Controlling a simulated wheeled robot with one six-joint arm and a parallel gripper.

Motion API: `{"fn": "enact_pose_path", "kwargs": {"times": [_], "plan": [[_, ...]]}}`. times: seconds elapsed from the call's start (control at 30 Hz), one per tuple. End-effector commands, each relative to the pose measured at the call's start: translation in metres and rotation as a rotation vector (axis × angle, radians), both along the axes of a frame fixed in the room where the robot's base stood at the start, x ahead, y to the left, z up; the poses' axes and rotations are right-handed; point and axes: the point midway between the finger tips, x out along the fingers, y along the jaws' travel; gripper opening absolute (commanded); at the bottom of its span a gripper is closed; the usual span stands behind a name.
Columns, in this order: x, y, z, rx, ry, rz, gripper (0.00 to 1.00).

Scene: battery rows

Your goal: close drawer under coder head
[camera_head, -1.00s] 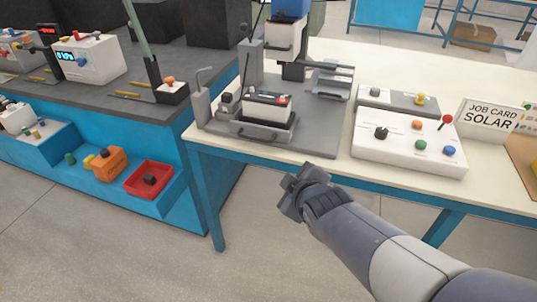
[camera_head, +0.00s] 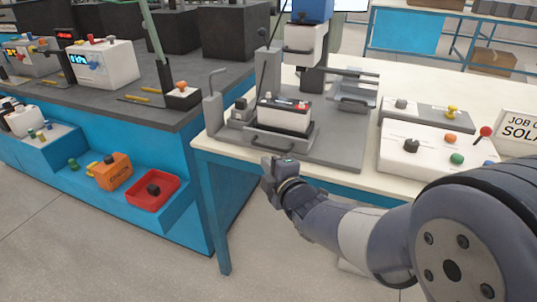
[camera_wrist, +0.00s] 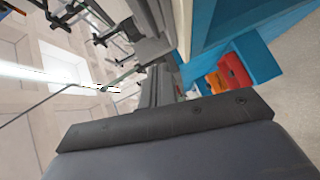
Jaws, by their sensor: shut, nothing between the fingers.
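The grey drawer (camera_head: 280,143), with a bar handle on its front, sits on a grey base plate on the cream-topped table. It stands out in front of the coder head (camera_head: 305,42), a white block under a blue one on a dark column. A white and black battery (camera_head: 284,115) with a red terminal rests in the drawer. My gripper (camera_head: 270,170) is shut and empty, just in front of and below the drawer handle by the table's front edge. I cannot tell whether it touches the handle. The wrist view is mostly filled by a dark grey part close to the camera.
A grey post with a lever (camera_head: 213,108) is left of the drawer. A blue bench (camera_head: 150,130) stands to the left, with floor between it and my arm.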

Motion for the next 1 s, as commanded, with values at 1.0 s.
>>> {"fn": "enact_pose_path", "kwargs": {"times": [1.0], "plan": [[0.073,0.002,-0.014,0.001,0.001,-0.001,0.0]]}}
